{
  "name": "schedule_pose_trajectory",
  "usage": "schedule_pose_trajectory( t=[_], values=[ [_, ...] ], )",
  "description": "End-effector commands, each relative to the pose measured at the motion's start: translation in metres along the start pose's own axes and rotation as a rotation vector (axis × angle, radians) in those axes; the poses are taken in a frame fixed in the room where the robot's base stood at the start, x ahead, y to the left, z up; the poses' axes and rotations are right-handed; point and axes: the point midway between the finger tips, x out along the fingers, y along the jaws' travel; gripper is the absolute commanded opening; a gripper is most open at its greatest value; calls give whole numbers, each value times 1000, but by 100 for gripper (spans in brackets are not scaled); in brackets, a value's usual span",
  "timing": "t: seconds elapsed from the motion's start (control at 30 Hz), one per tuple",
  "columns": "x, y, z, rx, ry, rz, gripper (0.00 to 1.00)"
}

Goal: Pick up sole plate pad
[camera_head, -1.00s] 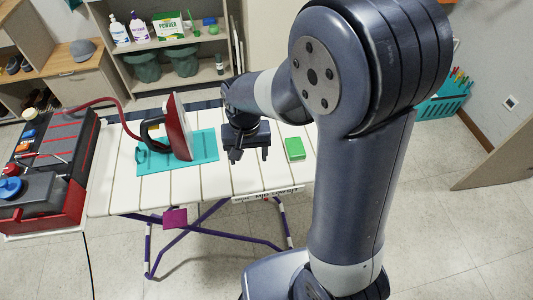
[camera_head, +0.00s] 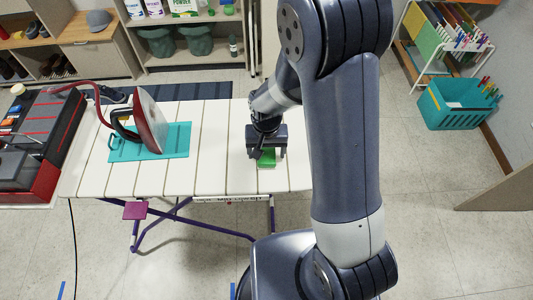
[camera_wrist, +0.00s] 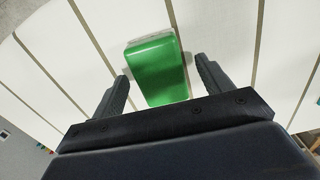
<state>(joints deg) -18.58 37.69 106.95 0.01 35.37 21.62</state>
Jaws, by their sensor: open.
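A green block-like pad (camera_head: 266,160), likely the sole plate pad, lies on the white slatted ironing board (camera_head: 215,180) near its right end. In the wrist view, the green pad (camera_wrist: 157,70) has a pale far edge and lies between and partly beyond the two dark fingers. My gripper (camera_head: 269,153) is open just above it, pointing down, and hides part of it in the head view. In the wrist view, my gripper (camera_wrist: 161,75) has one finger to each side of the pad, with visible gaps. I cannot tell the exact height of the fingertips above the board.
A red and white iron (camera_head: 149,118) stands on a teal mat (camera_head: 177,141) left of my gripper. A dark red-trimmed case (camera_head: 52,130) is at the far left. A purple piece (camera_head: 135,210) hangs below the board. The board between mat and gripper is clear.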

Motion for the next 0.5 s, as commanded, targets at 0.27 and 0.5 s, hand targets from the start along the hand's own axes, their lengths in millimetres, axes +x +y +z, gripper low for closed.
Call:
schedule_pose_trajectory(
  t=[0.27,0.5],
  values=[
    [0,0,0,0,0,0,66],
    [0,0,0,0,0,0,46]
  ],
)
